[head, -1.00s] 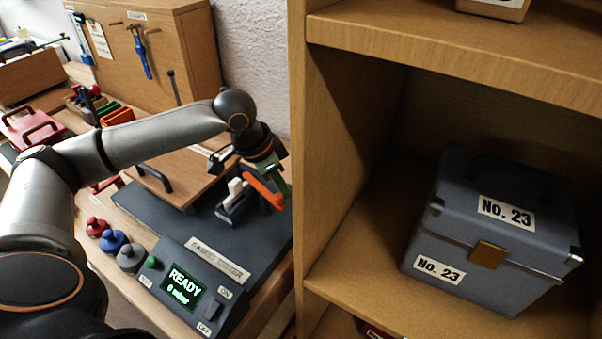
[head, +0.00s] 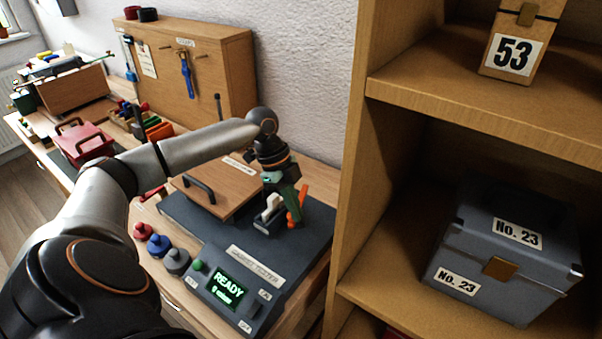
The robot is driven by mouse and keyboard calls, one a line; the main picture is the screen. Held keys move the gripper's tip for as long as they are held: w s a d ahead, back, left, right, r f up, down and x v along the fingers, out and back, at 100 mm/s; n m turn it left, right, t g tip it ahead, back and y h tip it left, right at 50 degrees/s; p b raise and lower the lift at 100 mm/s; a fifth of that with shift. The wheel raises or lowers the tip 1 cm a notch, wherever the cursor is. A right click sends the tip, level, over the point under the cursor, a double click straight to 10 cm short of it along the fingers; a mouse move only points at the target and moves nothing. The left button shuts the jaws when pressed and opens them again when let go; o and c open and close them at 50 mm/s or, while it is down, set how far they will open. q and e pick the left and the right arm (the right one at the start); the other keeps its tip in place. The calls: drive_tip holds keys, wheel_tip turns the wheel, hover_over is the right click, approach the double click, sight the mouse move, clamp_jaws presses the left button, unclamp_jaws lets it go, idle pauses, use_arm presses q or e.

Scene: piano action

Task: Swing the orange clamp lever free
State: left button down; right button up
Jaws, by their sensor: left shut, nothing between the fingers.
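The orange clamp lever (head: 303,198) is at the back right of the dark grey gasket tester (head: 206,258). It stands steeply, its top leaning right, and is partly hidden by my left gripper (head: 291,209). That gripper points down just left of the lever, with its green fingers closed and empty. I cannot tell whether the fingers touch the lever. A white clamp part (head: 268,208) sits just left of the fingers. My right gripper is out of view.
A shelf unit on the right holds a grey No. 23 box (head: 505,255). The tester's screen (head: 225,286) reads READY.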

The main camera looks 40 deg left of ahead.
use_arm(q)
drive_tip(key=shift+s+a+m+g, duration=0.3)
drive_tip(key=shift+a+m, duration=0.2)
drive_tip(key=shift+m, duration=0.5)
drive_tip(key=shift+s+a, duration=0.1)
drive_tip(key=shift+a, duration=0.2)
drive_tip(key=shift+d, duration=0.35)
wheel_tip(320, 180, up, 10)
drive_tip(key=shift+a+b, duration=0.15)
drive_tip(key=shift+b, duration=0.15)
drive_tip(key=shift+r, duration=0.1)
